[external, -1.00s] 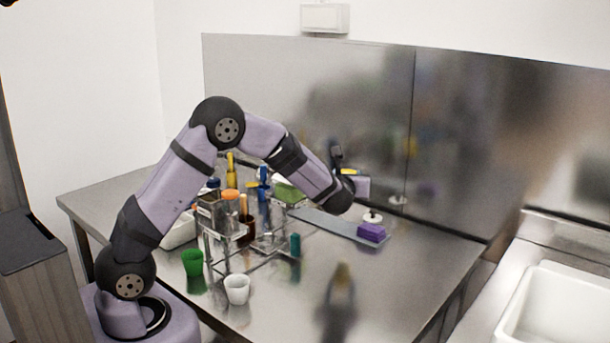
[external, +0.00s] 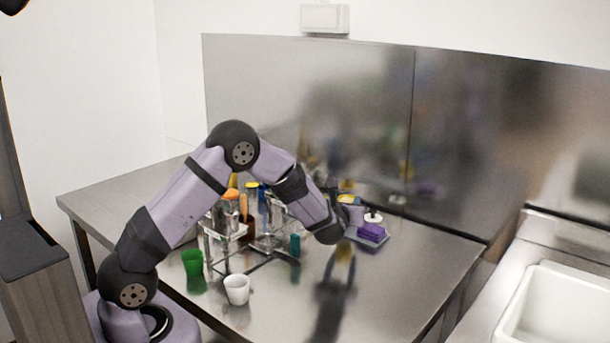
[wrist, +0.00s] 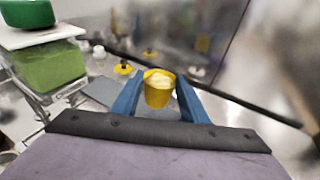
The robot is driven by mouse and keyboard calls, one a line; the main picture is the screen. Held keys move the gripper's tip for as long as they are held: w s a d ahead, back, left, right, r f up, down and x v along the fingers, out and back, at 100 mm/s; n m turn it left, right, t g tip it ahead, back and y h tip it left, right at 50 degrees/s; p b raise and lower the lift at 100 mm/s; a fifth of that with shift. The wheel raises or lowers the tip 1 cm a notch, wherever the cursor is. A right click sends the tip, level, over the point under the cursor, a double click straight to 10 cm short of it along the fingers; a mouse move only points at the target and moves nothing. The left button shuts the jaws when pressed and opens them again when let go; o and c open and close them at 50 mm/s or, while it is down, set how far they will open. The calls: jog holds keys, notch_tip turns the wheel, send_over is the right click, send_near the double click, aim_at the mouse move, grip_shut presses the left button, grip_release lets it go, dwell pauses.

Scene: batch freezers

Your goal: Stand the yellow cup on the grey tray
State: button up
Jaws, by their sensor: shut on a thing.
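The yellow cup (wrist: 158,92) is held between the two blue fingers of my gripper (wrist: 156,88) in the wrist view. It looks roughly upright, with a pale inside. In the external view, a yellow rim of the cup (external: 347,198) shows beside my gripper (external: 352,208), above the table. The grey tray (wrist: 98,91) lies flat below and behind the cup in the wrist view. In the external view my arm hides most of the tray (external: 376,244); its right end shows. The gap between cup and tray cannot be judged exactly.
A purple block (external: 371,232) and a white round-topped item (external: 373,217) are at the tray's right end. A clear rack with bottles (external: 246,232) stands left of my gripper. A green cup (external: 193,262) and a white cup (external: 237,289) stand in front. The table's right side is clear.

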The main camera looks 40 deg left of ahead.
jog(key=shift+f, duration=1.85)
jog(key=shift+f, duration=0.15)
jog(key=o, duration=1.1)
jog(key=shift+c, duration=0.2)
jog(key=b+v, duration=0.1)
jog(key=v, duration=1.1)
jog(key=shift+d, duration=0.1)
